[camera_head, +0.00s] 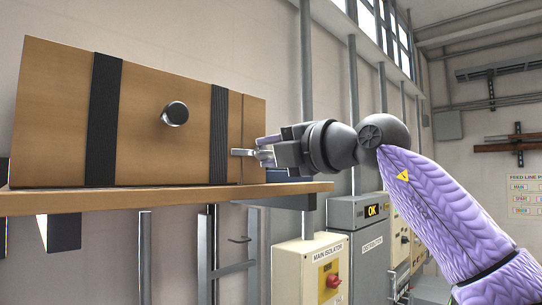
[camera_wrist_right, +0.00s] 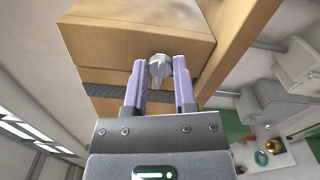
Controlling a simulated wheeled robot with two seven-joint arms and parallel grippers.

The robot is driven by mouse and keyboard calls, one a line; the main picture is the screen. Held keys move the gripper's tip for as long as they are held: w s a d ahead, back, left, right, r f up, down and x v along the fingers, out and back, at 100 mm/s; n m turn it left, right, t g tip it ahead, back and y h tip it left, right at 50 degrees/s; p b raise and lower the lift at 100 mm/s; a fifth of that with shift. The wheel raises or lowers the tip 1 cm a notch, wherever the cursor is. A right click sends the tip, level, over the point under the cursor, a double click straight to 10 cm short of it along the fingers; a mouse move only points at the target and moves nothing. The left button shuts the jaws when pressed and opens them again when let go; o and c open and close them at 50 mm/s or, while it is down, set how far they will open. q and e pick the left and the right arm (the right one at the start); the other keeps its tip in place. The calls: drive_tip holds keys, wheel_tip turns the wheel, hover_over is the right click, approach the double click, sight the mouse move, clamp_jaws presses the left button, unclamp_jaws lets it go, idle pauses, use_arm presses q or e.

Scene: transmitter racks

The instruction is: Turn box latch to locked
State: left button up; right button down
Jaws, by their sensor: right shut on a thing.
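A wooden box (camera_head: 60,120) with two black straps stands on a wooden shelf. A metal latch (camera_head: 243,152) sticks out near the right end of the box's front, low down. My right gripper (camera_head: 268,147) is at this latch. The latch's exact angle is hard to tell. My left gripper is not in view.
A round dark knob (camera_head: 175,113) sits on the box front. The shelf (camera_head: 150,196) runs below the box, its edge close under my right gripper. A main isolator box (camera_head: 310,270) and a distributor cabinet (camera_head: 362,235) stand below and to the right.

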idle(0.4)
drive_tip(key=shift+c, duration=2.1)
unclamp_jaws()
drive_tip(key=b+v, duration=0.1)
drive_tip(key=v, duration=0.1)
drive_tip(key=b+v, duration=0.1)
drive_tip(key=b, duration=0.1)
drive_tip(key=shift+s+d+f+b, duration=0.2)
drive_tip(key=shift+d+f+b, duration=0.1)
drive_tip(key=shift+d+f, duration=0.1)
drive_tip(key=b, duration=0.2)
approach(265, 157)
drive_tip(key=s+d, duration=0.1)
drive_tip(key=shift+r, duration=0.45)
